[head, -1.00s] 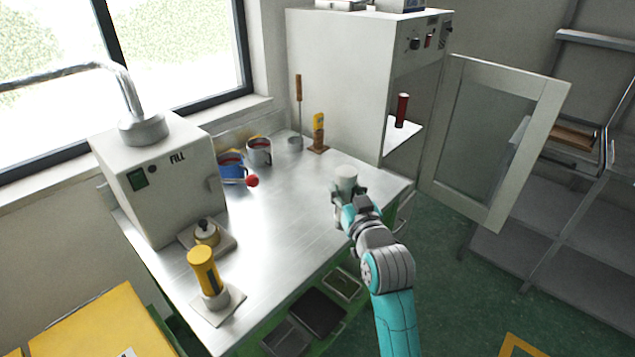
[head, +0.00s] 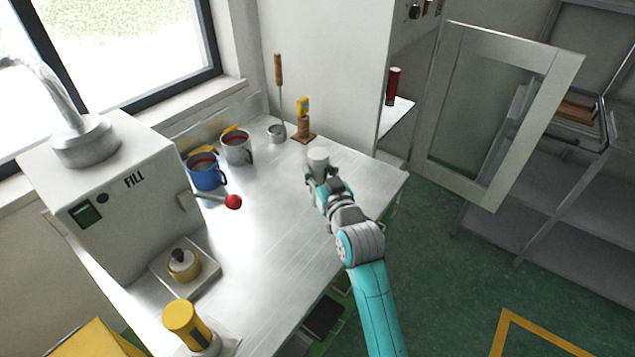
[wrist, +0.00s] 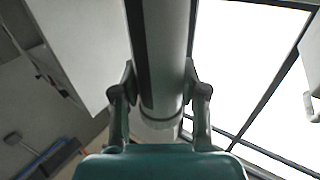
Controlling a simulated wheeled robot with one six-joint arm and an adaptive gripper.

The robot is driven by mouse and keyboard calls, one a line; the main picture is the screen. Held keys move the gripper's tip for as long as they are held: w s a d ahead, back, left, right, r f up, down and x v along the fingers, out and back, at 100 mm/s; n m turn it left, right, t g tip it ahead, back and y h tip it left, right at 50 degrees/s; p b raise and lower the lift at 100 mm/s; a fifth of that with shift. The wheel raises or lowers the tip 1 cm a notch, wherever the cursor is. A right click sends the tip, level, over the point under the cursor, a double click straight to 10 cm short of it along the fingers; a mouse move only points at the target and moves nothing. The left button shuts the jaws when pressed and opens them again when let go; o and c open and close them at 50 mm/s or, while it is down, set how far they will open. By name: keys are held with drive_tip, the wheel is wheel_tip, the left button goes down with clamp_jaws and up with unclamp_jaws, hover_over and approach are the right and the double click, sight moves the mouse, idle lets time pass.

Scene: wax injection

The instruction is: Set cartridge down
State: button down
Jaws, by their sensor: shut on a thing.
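The cartridge (head: 318,157) shows in the head view as a pale grey cylinder held over the back right part of the steel table. In the wrist view the cartridge (wrist: 163,60) is a long grey tube with dark bands along it, and a paler end shows below the fingers. My gripper (head: 322,178) is shut around its side, with one finger on each side in the wrist view (wrist: 160,75). The cartridge looks about upright. Its lower end is hidden behind my gripper in the head view, so I cannot tell whether it touches the table.
The steel table (head: 270,250) is bare around my gripper. A stand with a yellow-topped tool (head: 303,122), a ladle (head: 279,95) and blue (head: 206,172) and grey mugs (head: 236,148) stand behind. The fill machine (head: 120,210) is left. A red cylinder (head: 393,87) stands in the open cabinet.

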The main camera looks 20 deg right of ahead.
sight(319, 183)
drive_tip(key=shift+f, duration=2.1)
drive_tip(key=shift+f, duration=0.1)
drive_tip(key=c, duration=0.6)
unclamp_jaws()
drive_tip(key=s, duration=1.2)
drive_tip(key=shift+d, duration=0.25)
